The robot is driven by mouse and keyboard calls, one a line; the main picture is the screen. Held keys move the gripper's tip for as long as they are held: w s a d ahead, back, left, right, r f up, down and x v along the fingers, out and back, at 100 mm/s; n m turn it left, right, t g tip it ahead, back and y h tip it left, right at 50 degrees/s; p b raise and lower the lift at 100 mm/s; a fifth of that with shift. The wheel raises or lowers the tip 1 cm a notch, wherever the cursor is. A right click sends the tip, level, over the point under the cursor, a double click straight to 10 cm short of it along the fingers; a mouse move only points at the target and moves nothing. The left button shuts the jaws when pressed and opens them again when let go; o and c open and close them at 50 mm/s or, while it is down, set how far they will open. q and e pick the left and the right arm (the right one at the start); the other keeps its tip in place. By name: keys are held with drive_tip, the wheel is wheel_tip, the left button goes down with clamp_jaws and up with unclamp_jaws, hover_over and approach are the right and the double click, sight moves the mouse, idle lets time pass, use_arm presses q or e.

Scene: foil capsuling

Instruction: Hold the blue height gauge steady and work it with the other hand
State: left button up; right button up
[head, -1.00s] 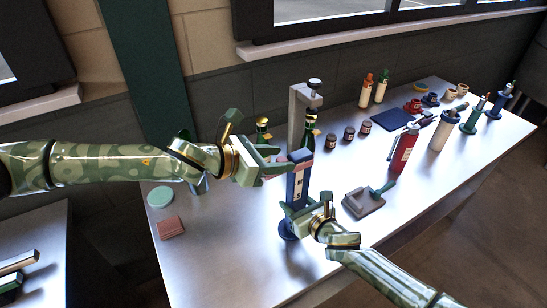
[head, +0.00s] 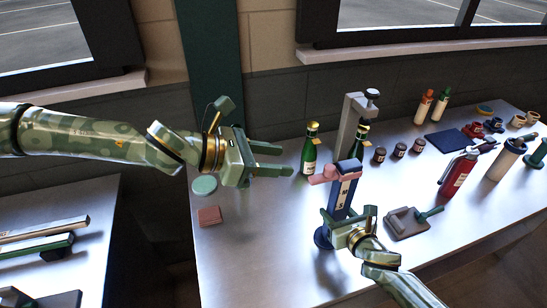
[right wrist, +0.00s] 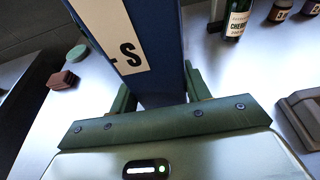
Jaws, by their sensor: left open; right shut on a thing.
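The blue height gauge (head: 341,196) stands upright on its round blue base near the table's front edge, with a white letter strip on its side and a pink arm (head: 337,173) at its top. My right gripper (head: 346,222) is shut around its lower column. In the right wrist view the blue column (right wrist: 160,50) rises between the fingers (right wrist: 160,95). My left gripper (head: 272,161) is open and empty, left of the gauge's top and apart from the pink arm. The gauge's base is partly hidden by my right gripper.
A green bottle (head: 310,150) and a grey stand (head: 350,125) with another bottle are behind the gauge. A grey block with a green handle (head: 408,222) lies to its right, with a red bottle (head: 459,174) beyond. A green disc (head: 204,185) and brown pads (head: 209,216) lie left.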

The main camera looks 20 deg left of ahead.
drive_tip(key=o, duration=1.4)
